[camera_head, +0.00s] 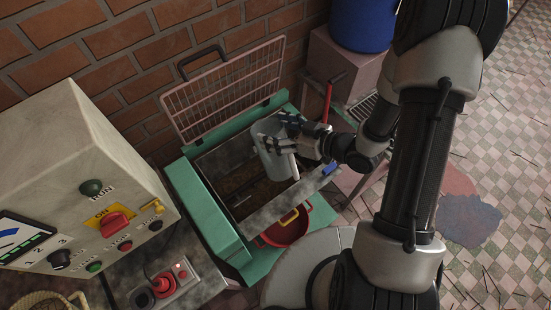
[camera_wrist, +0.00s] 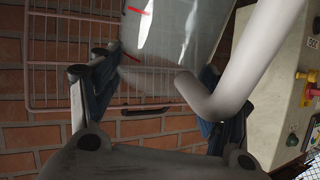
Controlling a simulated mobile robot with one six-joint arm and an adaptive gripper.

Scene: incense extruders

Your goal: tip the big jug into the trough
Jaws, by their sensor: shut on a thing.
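The big jug (camera_head: 272,150) is a pale, translucent grey vessel with a handle. My gripper (camera_head: 283,142) is shut on it and holds it over the trough (camera_head: 233,187), an open box in a green frame. The jug looks tilted, but its mouth is hard to make out. In the wrist view the jug (camera_wrist: 170,40) fills the upper middle between the fingers of my gripper (camera_wrist: 155,90), with its thick pale handle (camera_wrist: 250,65) at the right. The trough's floor looks dark brown; I cannot tell whether anything is flowing from the jug.
A wire grid lid (camera_head: 225,90) stands raised behind the trough against the brick wall. A red pan (camera_head: 287,228) sits at the trough's front. A control box (camera_head: 85,185) stands at left, with a red button box (camera_head: 165,284) before it. A blue drum (camera_head: 362,22) stands behind.

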